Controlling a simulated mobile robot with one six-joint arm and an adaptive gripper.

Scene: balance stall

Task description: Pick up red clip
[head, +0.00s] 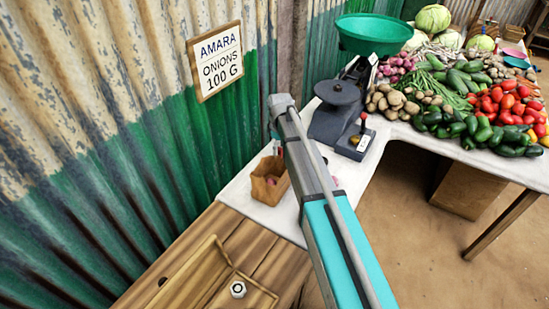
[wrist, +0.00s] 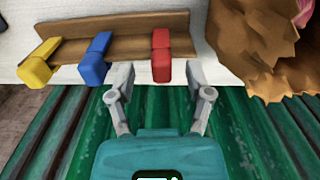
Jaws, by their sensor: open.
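The red clip (wrist: 161,54) is on a brown wooden strip (wrist: 125,42) in the wrist view, the rightmost of three clips. A blue clip (wrist: 95,58) and a yellow clip (wrist: 38,64) sit to its left on the same strip. My gripper (wrist: 159,77) is open and empty. Its two fingers are on either side of the red clip's near end, with a gap visible on both sides. I cannot tell its height relative to the clip.
A brown paper bag (wrist: 265,55) stands close right of the gripper; it also shows in the head view (head: 262,189). A green corrugated wall (head: 150,150) runs along the left. A scale (head: 335,115) with a green bowl (head: 373,34) and piled vegetables stand farther along the table.

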